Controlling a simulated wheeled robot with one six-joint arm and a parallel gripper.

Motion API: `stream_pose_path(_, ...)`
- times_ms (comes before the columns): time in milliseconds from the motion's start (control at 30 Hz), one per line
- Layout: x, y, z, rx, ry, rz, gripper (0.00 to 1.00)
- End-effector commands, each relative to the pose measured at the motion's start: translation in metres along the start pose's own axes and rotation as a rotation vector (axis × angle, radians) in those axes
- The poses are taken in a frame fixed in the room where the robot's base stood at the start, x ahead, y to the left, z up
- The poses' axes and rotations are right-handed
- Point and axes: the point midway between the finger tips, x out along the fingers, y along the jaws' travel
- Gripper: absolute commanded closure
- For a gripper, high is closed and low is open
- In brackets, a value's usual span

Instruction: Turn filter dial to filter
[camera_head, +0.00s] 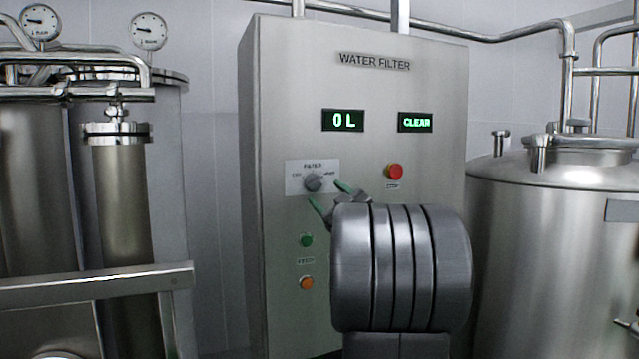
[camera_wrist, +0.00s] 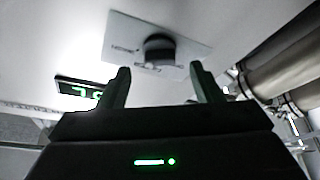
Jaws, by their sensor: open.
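The filter dial (camera_head: 313,183) is a dark grey round knob on a pale plate (camera_head: 295,186) marked FILTER, on the front of the steel water filter cabinet (camera_head: 285,90). My gripper (camera_head: 329,195) is open, its two green-tipped fingers just in front of the plate, to the right of and below the dial. In the wrist view the dial (camera_wrist: 160,48) shows ahead, between and beyond the fingertips of my gripper (camera_wrist: 160,80). The fingers look apart from the dial, with nothing between them. I cannot read the dial's pointer position for sure.
A red stop button (camera_head: 395,171) is right of the dial. A green button (camera_head: 306,240) and an orange button (camera_head: 306,283) are below it. Displays read "0 L" (camera_head: 343,120) and "CLEAR" (camera_head: 416,122). Steel tanks stand left and right (camera_head: 560,240).

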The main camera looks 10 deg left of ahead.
Motion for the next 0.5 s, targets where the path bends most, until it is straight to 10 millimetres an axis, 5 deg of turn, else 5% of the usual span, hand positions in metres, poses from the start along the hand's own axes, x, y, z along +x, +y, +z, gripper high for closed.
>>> stream_pose_path(200,0.035,0.001,-0.001,0.000,0.000,0.000,0.41)
stream_pose_path(500,0.046,0.000,0.000,0.000,-0.001,0.001,0.41)
